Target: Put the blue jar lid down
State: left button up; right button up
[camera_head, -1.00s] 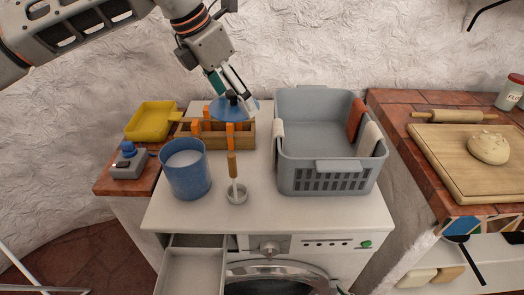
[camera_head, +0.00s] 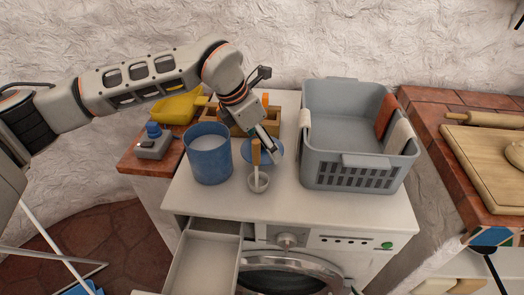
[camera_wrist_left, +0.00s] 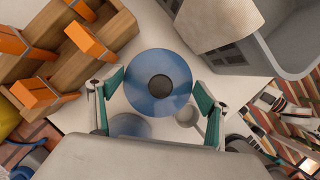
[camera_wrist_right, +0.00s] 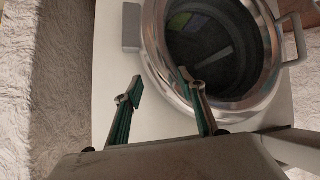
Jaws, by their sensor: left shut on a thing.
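The blue jar lid (camera_head: 246,152) is a round disc with a dark knob (camera_wrist_left: 160,86). My left gripper (camera_head: 270,146) is shut on it, with fingers either side of the lid in the left wrist view. The lid is low over the white washing machine top (camera_head: 225,208), right of the blue jar (camera_head: 208,160); whether it touches the top is unclear. The jar is upright and uncovered, with pale contents. My right gripper (camera_wrist_right: 168,92) is open and empty before the washer door.
A grey basket (camera_head: 350,172) stands to the right, and a wooden box (camera_head: 240,130) behind. The white top's front right is clear. An open drawer (camera_head: 205,265) juts out below.

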aim_at(262, 150)
pick_arm(q)
jog(key=shift+f, duration=1.75)
jog(key=shift+f, duration=0.1)
jog(key=o, duration=1.1)
jog(key=shift+o, duration=0.2)
jog(key=v, duration=0.6)
jog(key=shift+r, duration=0.35)
jog(key=shift+s+a+r, duration=0.15)
jog(key=shift+a+r, duration=0.1)
jog(key=shift+r, duration=0.3)
